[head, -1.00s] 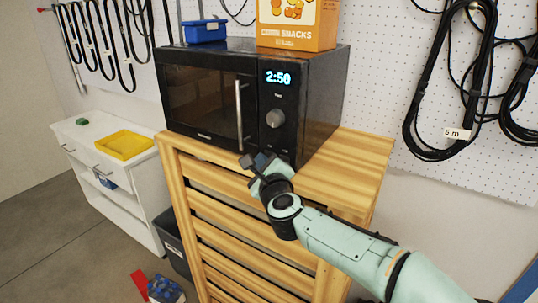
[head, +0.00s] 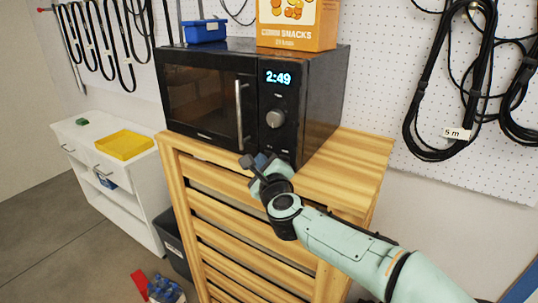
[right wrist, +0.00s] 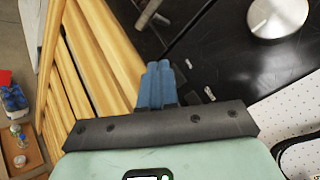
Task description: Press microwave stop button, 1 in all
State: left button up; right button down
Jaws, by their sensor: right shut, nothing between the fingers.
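The black microwave (head: 325,95) stands on a wooden slatted cabinet, its display (head: 278,78) lit with 2:49. Its control panel has a round silver knob (head: 275,118), also seen in the right wrist view (right wrist: 277,16). Small pale button marks (right wrist: 209,94) show low on the panel, close to the right of my fingertips; I cannot read which one is stop. My right gripper (head: 254,161) is shut and empty at the panel's lower edge. Its blue fingers (right wrist: 158,72) point at the panel; I cannot tell whether they touch it. My left gripper is not in view.
An orange snack box (head: 297,22) and a blue bin (head: 204,31) sit on the microwave. The door handle (head: 239,115) stands out left of the panel. The wooden top (head: 345,170) is clear on the right. Black cables (head: 450,100) hang on the pegboard.

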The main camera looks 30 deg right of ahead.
jog(key=shift+w+d, duration=0.1)
jog(key=shift+d, duration=0.05)
dwell(0.4)
jog(key=shift+w+d, duration=0.15)
jog(key=shift+d, duration=0.1)
jog(key=shift+w+d, duration=0.15)
jog(key=shift+d, duration=0.15)
dwell(0.8)
jog(key=shift+a, duration=0.1)
jog(key=shift+s+a, duration=0.4)
jog(key=shift+a, duration=0.15)
jog(key=shift+s+a, duration=0.4)
jog(key=shift+a, duration=0.3)
jog(key=shift+s+a, duration=0.45)
jog(key=shift+a, duration=0.3)
jog(key=shift+s+a, duration=0.4)
jog(key=shift+a, duration=0.3)
